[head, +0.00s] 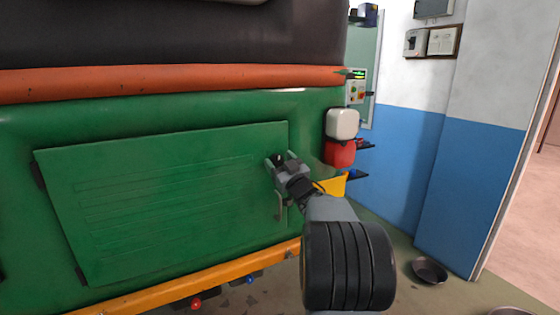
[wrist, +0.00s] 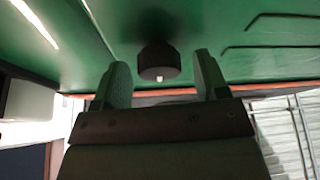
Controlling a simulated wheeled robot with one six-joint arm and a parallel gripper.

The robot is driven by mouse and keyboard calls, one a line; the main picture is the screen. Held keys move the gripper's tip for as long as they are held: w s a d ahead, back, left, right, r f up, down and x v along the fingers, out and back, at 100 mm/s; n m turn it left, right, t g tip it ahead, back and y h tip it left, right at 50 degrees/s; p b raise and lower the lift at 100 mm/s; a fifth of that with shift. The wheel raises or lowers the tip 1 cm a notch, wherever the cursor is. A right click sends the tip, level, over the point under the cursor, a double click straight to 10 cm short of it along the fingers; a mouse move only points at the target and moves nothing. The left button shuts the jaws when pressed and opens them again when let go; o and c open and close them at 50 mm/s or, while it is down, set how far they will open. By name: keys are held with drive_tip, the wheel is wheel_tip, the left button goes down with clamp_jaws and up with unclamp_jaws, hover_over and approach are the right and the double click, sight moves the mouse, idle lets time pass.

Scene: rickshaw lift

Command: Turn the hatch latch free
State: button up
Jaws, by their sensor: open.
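The green hatch (head: 170,200) is closed flat in the side of the green vehicle, with dark hinges on its left edge. My gripper (head: 282,158) is at the upper right part of the hatch, its jaws spread. In the wrist view my gripper (wrist: 162,80) is open, and the hatch latch, a dark round knob (wrist: 158,58) with a small pale spot, sits between and slightly beyond the two fingertips. I see gaps on both sides of the knob. In the head view the knob is mostly hidden by my gripper.
A curved handle (head: 280,207) is on the hatch just below my gripper. An orange rail (head: 185,283) runs beneath the hatch. White and red containers (head: 341,123) hang at the right beyond the vehicle. A dark bowl (head: 429,270) lies on the floor at right.

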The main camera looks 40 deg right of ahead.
drive_tip(key=shift+c, duration=0.3)
drive_tip(key=c, duration=0.9)
drive_tip(key=shift+o, duration=0.2)
drive_tip(key=shift+m, duration=0.3)
drive_tip(key=m+h+b, duration=0.1)
drive_tip(key=m, duration=0.1)
drive_tip(key=m+h+b, duration=0.1)
drive_tip(key=m+h, duration=0.1)
drive_tip(key=m, duration=0.1)
drive_tip(key=shift+f, duration=0.15)
drive_tip(key=m+g+h+b, duration=0.1)
drive_tip(key=m, duration=0.2)
drive_tip(key=m+g+h, duration=0.1)
drive_tip(key=m+h, duration=0.1)
drive_tip(key=m, duration=0.1)
drive_tip(key=shift+m+b, duration=0.4)
drive_tip(key=m+g+h, duration=0.1)
drive_tip(key=m, duration=0.2)
drive_tip(key=m+b, duration=0.1)
drive_tip(key=m, duration=0.1)
drive_tip(key=shift+m+g+h, duration=0.4)
drive_tip(key=m+g+b, duration=0.1)
drive_tip(key=m+g, duration=0.1)
drive_tip(key=m, duration=0.3)
drive_tip(key=shift+m+b, duration=0.3)
